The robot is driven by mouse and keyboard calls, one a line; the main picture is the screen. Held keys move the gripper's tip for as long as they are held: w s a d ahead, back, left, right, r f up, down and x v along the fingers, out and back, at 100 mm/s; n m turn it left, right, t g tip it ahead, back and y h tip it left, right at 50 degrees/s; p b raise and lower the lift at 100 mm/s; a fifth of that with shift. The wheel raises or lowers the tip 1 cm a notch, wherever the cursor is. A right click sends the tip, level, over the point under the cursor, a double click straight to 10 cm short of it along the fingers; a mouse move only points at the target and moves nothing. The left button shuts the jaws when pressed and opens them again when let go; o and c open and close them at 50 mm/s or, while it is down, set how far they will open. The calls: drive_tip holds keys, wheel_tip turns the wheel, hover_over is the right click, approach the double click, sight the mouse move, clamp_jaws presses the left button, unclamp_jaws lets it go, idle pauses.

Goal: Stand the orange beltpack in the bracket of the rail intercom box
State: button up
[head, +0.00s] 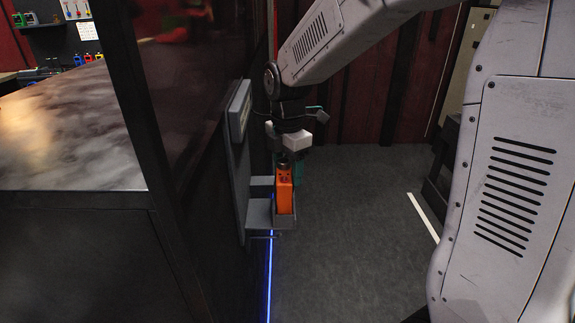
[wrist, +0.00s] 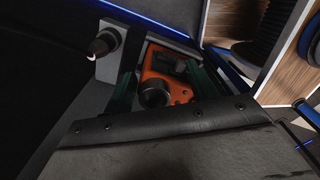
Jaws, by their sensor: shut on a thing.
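The orange beltpack (head: 284,195) is upright, with its lower end at the grey bracket (head: 258,214) of the rail intercom box (head: 238,120). The bracket's front lip covers its bottom, so I cannot tell whether it is fully seated. My gripper (head: 288,172) is above it, shut on its upper part, with a teal finger showing behind. In the wrist view the beltpack (wrist: 183,70) and its black knob (wrist: 153,93) lie between the dark teal fingers (wrist: 165,85). A grey surface with a black knob (wrist: 105,42) shows beside it.
The intercom box hangs on a dark panel (head: 185,150) left of my arm. A counter (head: 65,125) stands beyond that panel at the left. A glowing blue strip (head: 268,285) runs below the bracket.

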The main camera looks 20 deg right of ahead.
drive_tip(key=shift+f, duration=0.45)
drive_tip(key=c, duration=0.3)
drive_tip(key=o, duration=1.4)
drive_tip(key=shift+o, duration=0.2)
wheel_tip(320, 180, up, 8)
drive_tip(key=shift+f, duration=0.1)
drive_tip(key=shift+m, duration=0.6)
drive_tip(key=s+m, duration=0.1)
drive_tip(key=m, duration=0.1)
drive_tip(key=s+f+m, duration=0.1)
drive_tip(key=m, duration=0.1)
drive_tip(key=shift+s+d+f+g, duration=0.1)
drive_tip(key=shift+s+f+g, duration=0.1)
drive_tip(key=shift+s+g, duration=0.1)
drive_tip(key=s+d+r+m+t, duration=0.1)
drive_tip(key=s+d+m+t, duration=0.1)
drive_tip(key=s+m, duration=1.3)
drive_tip(key=s, duration=0.8)
drive_tip(key=shift+s+d+r, duration=0.2)
drive_tip(key=shift+s+r, duration=0.1)
drive_tip(key=shift+r, duration=0.05)
